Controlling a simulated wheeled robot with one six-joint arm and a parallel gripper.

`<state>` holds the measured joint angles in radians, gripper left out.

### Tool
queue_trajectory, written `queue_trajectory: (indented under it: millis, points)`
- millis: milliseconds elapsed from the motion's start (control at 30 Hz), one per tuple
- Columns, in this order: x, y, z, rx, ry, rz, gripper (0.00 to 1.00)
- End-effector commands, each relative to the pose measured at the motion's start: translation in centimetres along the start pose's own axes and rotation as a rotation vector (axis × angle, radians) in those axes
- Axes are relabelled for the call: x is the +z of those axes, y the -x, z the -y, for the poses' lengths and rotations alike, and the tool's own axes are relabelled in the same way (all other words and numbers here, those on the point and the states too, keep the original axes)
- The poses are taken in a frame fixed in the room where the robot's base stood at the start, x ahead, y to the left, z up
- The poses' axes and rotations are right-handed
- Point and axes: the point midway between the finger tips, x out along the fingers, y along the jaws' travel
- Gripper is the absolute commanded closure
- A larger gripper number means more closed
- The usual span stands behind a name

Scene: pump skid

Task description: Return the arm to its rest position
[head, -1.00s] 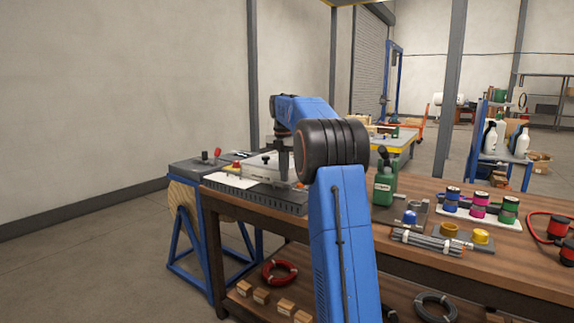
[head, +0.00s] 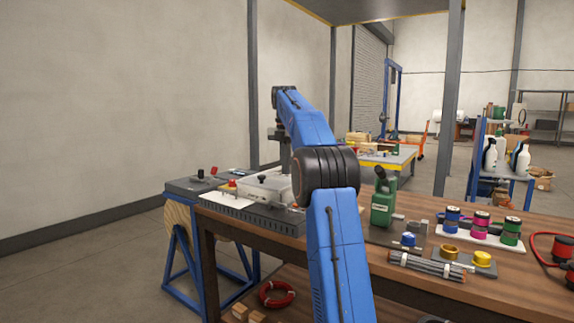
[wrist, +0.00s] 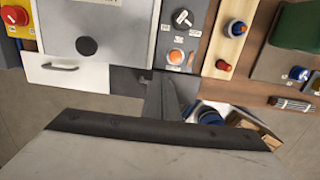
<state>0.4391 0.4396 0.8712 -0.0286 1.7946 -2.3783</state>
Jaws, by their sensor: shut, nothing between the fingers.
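My blue arm rises from the bottom of the head view to a black elbow joint, then runs up and left to the wrist. My gripper (head: 284,160) hangs from the wrist, pointing down, above the left part of the workbench. It is partly hidden by my arm. In the wrist view, my gripper's dark fingers (wrist: 160,88) are together with nothing held between them. They appear in front of the grey switch panel (wrist: 178,38), and I see no contact.
A blue trestle (head: 185,270) stands left of the bench. Floor space (head: 80,270) farther left is clear.

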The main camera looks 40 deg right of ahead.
Motion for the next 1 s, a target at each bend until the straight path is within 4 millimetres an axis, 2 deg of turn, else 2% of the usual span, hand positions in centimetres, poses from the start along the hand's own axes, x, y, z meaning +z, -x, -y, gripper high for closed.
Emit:
queue_trajectory:
  millis: [300, 533, 667, 1000]
  points:
    - [0.8, 0.8, 0.1, -0.001, 0.0, -0.001, 1.0]
    - [0.0, 1.2, 0.1, 0.005, -0.021, 0.004, 1.0]
    - [-2.5, 1.9, 0.4, 0.018, -0.099, 0.013, 1.0]
    - [-12.1, 2.9, 3.0, 0.082, -0.426, 0.034, 1.0]
